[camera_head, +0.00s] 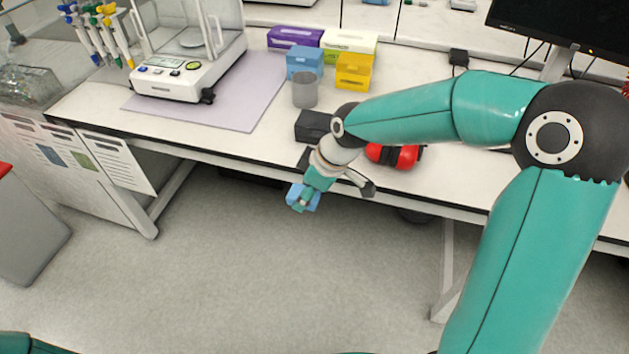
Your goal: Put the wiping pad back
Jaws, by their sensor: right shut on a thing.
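My right gripper (303,204) is shut on a small light-blue pad (296,196), which looks like the wiping pad. It holds the pad in the air in front of the bench's front edge, above the floor. The fingers cover part of the pad. A teal bit of my left arm shows at the bottom left corner, but its gripper is not in view.
The white bench (440,175) holds a balance (190,65) on a mauve mat (262,92). A grey cup (305,90), blue box (304,61), yellow boxes (353,71), black box (312,126) and red ear defenders (405,157) stand near my right arm.

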